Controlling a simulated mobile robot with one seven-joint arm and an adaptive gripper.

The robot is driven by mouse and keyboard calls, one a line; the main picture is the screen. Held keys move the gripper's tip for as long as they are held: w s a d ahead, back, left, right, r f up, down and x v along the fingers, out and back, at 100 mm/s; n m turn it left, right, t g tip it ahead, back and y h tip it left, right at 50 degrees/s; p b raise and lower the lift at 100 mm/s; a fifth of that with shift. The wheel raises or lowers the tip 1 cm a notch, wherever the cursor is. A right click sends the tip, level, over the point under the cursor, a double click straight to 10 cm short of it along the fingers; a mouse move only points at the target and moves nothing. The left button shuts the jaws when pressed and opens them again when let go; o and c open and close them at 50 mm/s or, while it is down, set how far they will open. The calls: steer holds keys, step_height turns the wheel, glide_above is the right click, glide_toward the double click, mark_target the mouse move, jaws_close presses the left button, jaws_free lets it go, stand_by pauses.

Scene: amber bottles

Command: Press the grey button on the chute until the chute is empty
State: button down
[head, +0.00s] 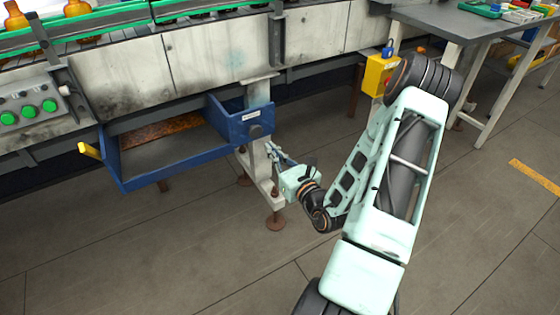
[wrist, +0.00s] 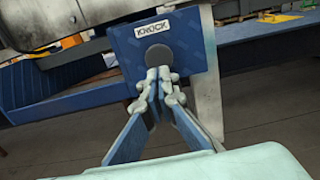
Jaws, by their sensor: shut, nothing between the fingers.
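The blue chute (head: 148,180) hangs under the conveyor. I see no bottle in the visible part of its worn, rusty floor. The round grey button (head: 256,132) is on the chute's blue right end panel, below a small white label. In the wrist view, the button (wrist: 159,58) is straight ahead, with its lower part behind my fingertips. My gripper (head: 272,150) is shut and empty, just to the right of and below the button in the head view. In the wrist view, my fingertips (wrist: 164,76) overlap the button's lower edge; I cannot tell whether they touch it.
Amber bottles (head: 77,8) stand on the conveyor above. A panel with green buttons (head: 30,110) is at the left. A yellow box (head: 379,74) and a grey table (head: 470,22) are at the right. A yellow handle (head: 89,150) sticks out at the chute's left end.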

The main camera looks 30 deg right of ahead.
mark_target(257, 133)
steer(key=w+b, duration=0.1)
steer(key=w, duration=0.5)
steer(key=shift+w+a, duration=0.1)
